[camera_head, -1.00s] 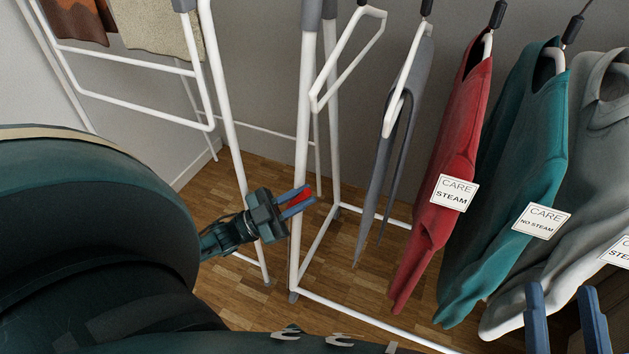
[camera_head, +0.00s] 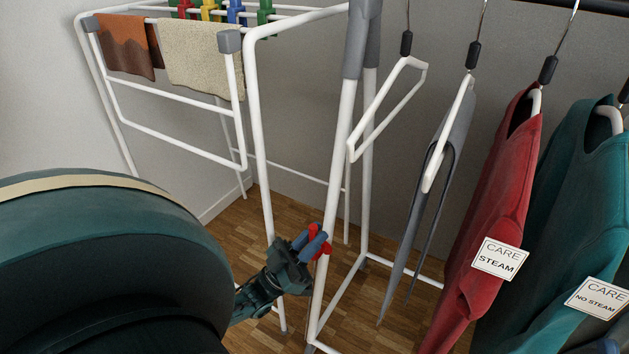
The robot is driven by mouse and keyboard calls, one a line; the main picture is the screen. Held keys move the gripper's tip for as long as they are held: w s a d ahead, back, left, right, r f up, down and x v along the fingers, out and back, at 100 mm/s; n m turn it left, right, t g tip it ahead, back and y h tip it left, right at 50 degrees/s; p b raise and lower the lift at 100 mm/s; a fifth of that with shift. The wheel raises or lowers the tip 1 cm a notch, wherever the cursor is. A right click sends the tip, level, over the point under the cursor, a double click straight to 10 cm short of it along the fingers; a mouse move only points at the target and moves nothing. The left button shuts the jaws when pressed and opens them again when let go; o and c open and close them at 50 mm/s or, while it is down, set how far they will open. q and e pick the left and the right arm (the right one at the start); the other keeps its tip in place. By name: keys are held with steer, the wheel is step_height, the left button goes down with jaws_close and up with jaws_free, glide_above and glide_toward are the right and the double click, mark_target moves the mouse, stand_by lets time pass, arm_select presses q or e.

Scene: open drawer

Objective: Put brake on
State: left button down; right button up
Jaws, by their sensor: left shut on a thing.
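My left gripper (camera_head: 308,243) is low beside the white front post (camera_head: 335,188) of the clothes rack. Its blue fingers are shut on a small red piece (camera_head: 323,250). The red piece shows right at the post; I cannot tell whether it is fixed to it or whether it is the brake. The fingers hide part of it. Only a small blue tip of my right gripper (camera_head: 606,347) shows at the bottom right edge, so its jaws cannot be judged.
A drying rack (camera_head: 258,130) with towels (camera_head: 203,62) and several coloured pegs (camera_head: 208,10) stands left. Grey trousers (camera_head: 440,160), a red shirt (camera_head: 495,205) and a teal shirt (camera_head: 570,200) hang at the right. Wooden floor (camera_head: 235,230) shows between the racks.

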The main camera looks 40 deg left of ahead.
steer(key=shift+r, duration=0.15)
arm_select(q)
steer(key=c, duration=1.4)
jaws_free()
steer(key=shift+o, duration=0.2)
steer(key=b+v, duration=0.1)
steer(key=v, duration=1.2)
steer(key=shift+b, duration=0.3)
arm_select(e)
steer(key=shift+d+r+n+t+y, duration=0.15)
steer(key=shift+r+n+t+y, duration=0.25)
steer(key=shift+r+n+y, duration=0.65)
arm_select(q)
steer(key=shift+f, duration=0.1)
